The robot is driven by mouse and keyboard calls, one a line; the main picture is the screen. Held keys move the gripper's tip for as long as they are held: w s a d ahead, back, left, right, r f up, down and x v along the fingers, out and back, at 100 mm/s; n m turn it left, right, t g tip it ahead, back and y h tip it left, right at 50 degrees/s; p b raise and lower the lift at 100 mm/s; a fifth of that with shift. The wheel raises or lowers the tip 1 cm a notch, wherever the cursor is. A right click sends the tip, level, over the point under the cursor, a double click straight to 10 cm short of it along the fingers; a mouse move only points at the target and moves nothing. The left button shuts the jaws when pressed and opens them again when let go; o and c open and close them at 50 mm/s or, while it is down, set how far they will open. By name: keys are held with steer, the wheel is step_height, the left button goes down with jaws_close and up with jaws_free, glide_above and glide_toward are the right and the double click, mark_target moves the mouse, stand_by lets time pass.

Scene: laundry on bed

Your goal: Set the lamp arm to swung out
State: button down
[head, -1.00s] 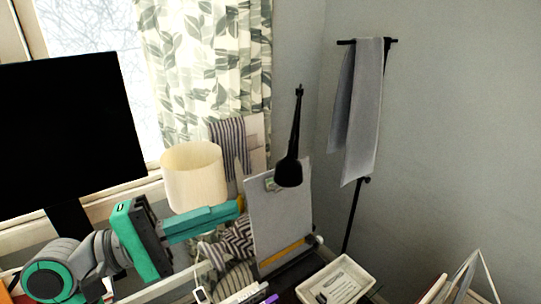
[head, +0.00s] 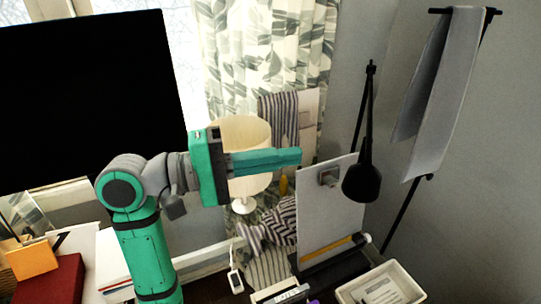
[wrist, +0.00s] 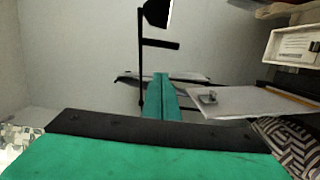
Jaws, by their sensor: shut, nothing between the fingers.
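The black lamp arm (head: 365,112) is a thin bar coming down the picture near the room corner, with a dark bell-shaped shade (head: 361,184) at its near end. In the wrist view the arm (wrist: 141,62) shows as a thin dark bar, with the shade (wrist: 155,12) cut by the top edge. A short dark bar (wrist: 162,44) sticks out sideways from it. My gripper (head: 299,156) is shut and empty. It points right, left of the lamp arm, with a gap between them in the head view. Its teal fingers (wrist: 162,98) show in the wrist view.
A cream table lamp (head: 240,132) stands behind my gripper. A pale upright board (head: 330,222) with a hook stands below and right of the fingertips. A grey towel (head: 440,100) hangs on a black rack at right. A white tray (head: 412,282) is at bottom right.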

steer(key=s+d, duration=0.1)
steer(key=d, duration=0.8)
steer(key=shift+s, duration=0.15)
